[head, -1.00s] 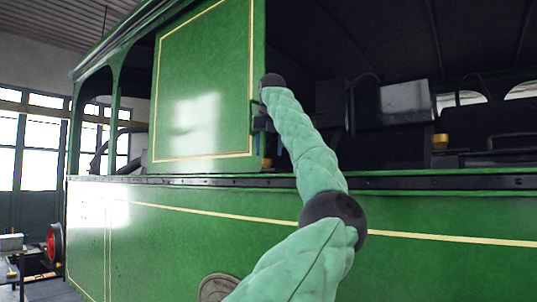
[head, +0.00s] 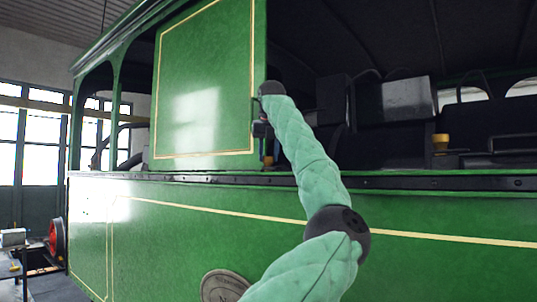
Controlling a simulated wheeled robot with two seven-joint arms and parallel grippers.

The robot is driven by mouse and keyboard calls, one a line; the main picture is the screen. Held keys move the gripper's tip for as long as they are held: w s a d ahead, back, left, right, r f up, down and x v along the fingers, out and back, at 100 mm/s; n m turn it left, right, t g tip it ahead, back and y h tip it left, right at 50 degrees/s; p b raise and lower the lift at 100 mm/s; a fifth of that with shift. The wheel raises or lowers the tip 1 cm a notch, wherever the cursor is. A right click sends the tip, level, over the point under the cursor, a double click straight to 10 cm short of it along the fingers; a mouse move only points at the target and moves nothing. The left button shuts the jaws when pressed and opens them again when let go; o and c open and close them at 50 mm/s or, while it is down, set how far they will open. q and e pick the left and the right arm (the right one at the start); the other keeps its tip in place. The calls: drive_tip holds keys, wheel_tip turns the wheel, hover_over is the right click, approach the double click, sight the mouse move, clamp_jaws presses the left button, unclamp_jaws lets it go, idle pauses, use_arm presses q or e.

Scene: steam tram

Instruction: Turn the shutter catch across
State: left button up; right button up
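The green shutter panel (head: 200,85) with a thin yellow border stands upright in the tram's side opening, left of the middle. My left arm reaches up from the bottom. My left gripper (head: 260,122) is a small dark shape at the panel's right edge, partly behind my wrist and forearm. I cannot tell whether its fingers are open or shut, or whether they touch anything. I cannot make out the shutter catch; dark parts at that edge blend with the gripper. My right gripper is not in view.
The dark sill (head: 420,183) runs along the green tram side (head: 440,265). A yellow cup-like part (head: 440,143) and a dark box (head: 408,100) show inside the cab. A round plate (head: 224,285) is low on the side. A bench (head: 12,238) stands far left.

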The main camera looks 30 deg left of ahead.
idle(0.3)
use_arm(q)
drive_tip(key=n+g+y, duration=0.1)
drive_tip(key=n, duration=0.3)
drive_tip(key=shift+w+d+n, duration=0.1)
drive_tip(key=shift+w+n, duration=0.05)
drive_tip(key=shift+n, duration=0.25)
drive_tip(key=n+g, duration=0.2)
drive_tip(key=n, duration=0.2)
drive_tip(key=shift+w+y, duration=0.1)
drive_tip(key=shift+y, duration=0.2)
drive_tip(key=n+g, duration=0.1)
drive_tip(key=n, duration=0.2)
drive_tip(key=n+g, duration=0.1)
drive_tip(key=n, duration=0.1)
drive_tip(key=shift+w+n, duration=0.15)
drive_tip(key=shift+n, duration=0.25)
drive_tip(key=shift+f+n+g+h, duration=0.1)
drive_tip(key=shift+n+g+h, duration=0.4)
drive_tip(key=shift+n, duration=0.6)
drive_tip(key=shift+w+f+n, duration=0.1)
drive_tip(key=shift+n, duration=0.5)
drive_tip(key=o, duration=0.9)
drive_tip(key=shift+c, duration=0.2)
drive_tip(key=shift+o, duration=0.7)
